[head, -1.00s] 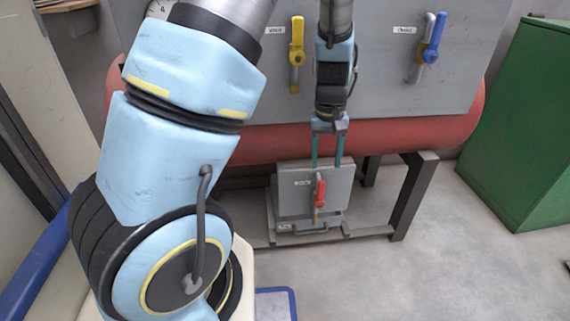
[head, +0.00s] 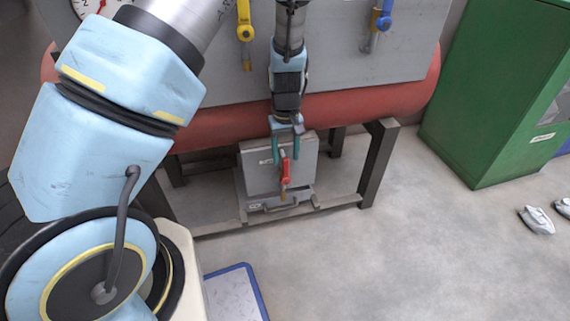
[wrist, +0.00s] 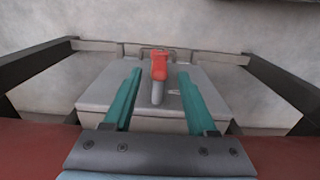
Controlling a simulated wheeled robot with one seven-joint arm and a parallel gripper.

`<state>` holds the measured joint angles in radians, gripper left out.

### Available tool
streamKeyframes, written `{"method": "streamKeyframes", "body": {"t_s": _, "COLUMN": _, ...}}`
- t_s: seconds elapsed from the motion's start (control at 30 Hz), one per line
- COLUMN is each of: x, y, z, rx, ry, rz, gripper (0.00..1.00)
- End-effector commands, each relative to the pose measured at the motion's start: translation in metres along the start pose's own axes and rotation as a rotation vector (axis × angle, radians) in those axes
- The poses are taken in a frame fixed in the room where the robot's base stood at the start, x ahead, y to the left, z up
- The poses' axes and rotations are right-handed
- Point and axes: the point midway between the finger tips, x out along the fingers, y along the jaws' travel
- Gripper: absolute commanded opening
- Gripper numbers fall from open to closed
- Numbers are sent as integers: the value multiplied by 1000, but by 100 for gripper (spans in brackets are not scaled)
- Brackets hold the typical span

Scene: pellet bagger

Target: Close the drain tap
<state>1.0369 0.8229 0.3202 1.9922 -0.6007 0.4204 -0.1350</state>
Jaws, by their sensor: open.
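The tap with a red handle (head: 284,172) is on the front of a small grey panel box low under the red tank. The handle hangs roughly straight down, with a brass-coloured end below it. My gripper (head: 285,160) comes down from above with its two green fingers open, one to each side of the upper part of the tap in the picture. In the wrist view the red handle (wrist: 159,66) shows between and beyond the open fingertips (wrist: 160,78). Nothing is held. I cannot tell whether a finger touches the tap. The small label is unreadable.
A yellow-handled valve (head: 245,32) and a blue-handled valve (head: 383,20) are on the upper grey panel. The red tank (head: 360,105) stands on dark frame legs (head: 378,160). A green cabinet (head: 490,100) is at right.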

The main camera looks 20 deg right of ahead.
Motion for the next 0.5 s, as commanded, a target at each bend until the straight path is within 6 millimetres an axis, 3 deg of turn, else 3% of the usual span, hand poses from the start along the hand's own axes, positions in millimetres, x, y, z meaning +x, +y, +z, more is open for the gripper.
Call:
{"method": "streamKeyframes", "body": {"t_s": 0.2, "x": 25, "y": 0, "z": -1, "rx": -1, "ry": 1, "rz": 0, "gripper": 57}}
{"method": "streamKeyframes", "body": {"t_s": 0.5, "x": 29, "y": 0, "z": 0, "rx": 0, "ry": 1, "rz": 0, "gripper": 57}}
